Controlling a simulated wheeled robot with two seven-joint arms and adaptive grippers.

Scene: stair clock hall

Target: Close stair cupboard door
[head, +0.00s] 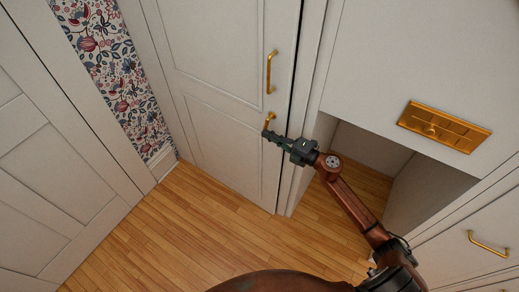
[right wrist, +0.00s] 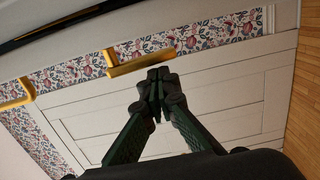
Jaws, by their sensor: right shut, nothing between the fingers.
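The stair cupboard door (head: 222,58) is a white panelled door in the upper middle of the head view. A narrow dark gap runs down its right edge beside the frame; I cannot tell whether it is fully shut. It has an upper brass handle (head: 271,72) and a lower brass handle (head: 270,121). My right gripper (head: 267,134) is at the door's right side, just below the lower handle. Contact with the door is unclear. In the right wrist view its fingertips (right wrist: 157,80) meet with nothing between them, close to a brass handle (right wrist: 140,64). My left gripper is not in view.
An open recess (head: 360,150) lies right of the door frame. Above it is a white front with a brass plate (head: 444,126); a brass-handled drawer (head: 488,243) is lower right. Another panelled white surface (head: 50,170) stands left, beyond floral wallpaper (head: 112,65). The wooden floor (head: 190,230) is clear.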

